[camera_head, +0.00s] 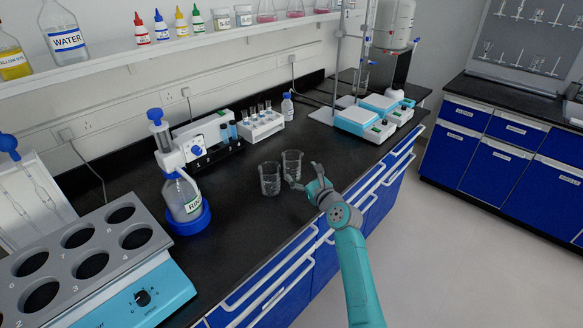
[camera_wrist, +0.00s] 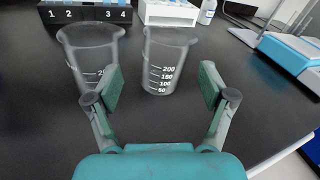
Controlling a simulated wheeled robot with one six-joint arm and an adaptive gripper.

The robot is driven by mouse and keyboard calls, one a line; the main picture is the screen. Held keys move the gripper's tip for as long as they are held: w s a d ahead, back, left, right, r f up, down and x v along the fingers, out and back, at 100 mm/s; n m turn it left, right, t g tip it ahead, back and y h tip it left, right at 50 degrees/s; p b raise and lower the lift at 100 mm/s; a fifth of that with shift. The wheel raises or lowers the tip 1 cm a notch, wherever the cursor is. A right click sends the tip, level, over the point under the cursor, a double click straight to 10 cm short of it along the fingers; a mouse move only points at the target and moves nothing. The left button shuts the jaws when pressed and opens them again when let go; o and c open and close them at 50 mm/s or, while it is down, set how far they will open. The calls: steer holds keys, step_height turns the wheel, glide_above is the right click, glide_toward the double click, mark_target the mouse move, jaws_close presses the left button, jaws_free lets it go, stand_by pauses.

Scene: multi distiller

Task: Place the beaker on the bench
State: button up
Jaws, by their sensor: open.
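Two clear glass beakers stand upright side by side on the black bench (camera_head: 235,215). The left beaker (camera_head: 269,179) is a little nearer the camera, and the right beaker (camera_head: 292,164) is just behind and right of it. In the wrist view the right beaker (camera_wrist: 167,65) shows white volume marks and stands ahead of the gap between my fingers. The left beaker (camera_wrist: 92,60) is partly hidden behind my left finger. My gripper (camera_head: 304,177) is open and empty, just right of the beakers; it also shows in the wrist view (camera_wrist: 160,90).
A white rack of tubes (camera_head: 262,128) and a small bottle (camera_head: 287,106) stand behind the beakers. A wash bottle (camera_head: 182,195) in a blue base and a heating block (camera_head: 80,255) stand left. Hotplates (camera_head: 360,120) stand right. The bench front left of my gripper is clear.

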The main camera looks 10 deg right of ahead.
mark_target(297, 163)
steer(key=m, duration=0.1)
steer(key=s+d+m, duration=0.1)
steer(key=shift+m+t, duration=0.3)
steer(key=shift+w+h, duration=0.25)
steer(key=shift+h, duration=0.15)
steer(key=x, duration=0.4)
steer(key=shift+w+a, duration=0.1)
steer(key=shift+w, duration=0.3)
steer(key=shift+x, duration=2.75)
steer(key=shift+s+a+r, duration=0.1)
steer(key=shift+a+r, duration=0.05)
steer(key=shift+r, duration=0.1)
steer(key=c, duration=1.5)
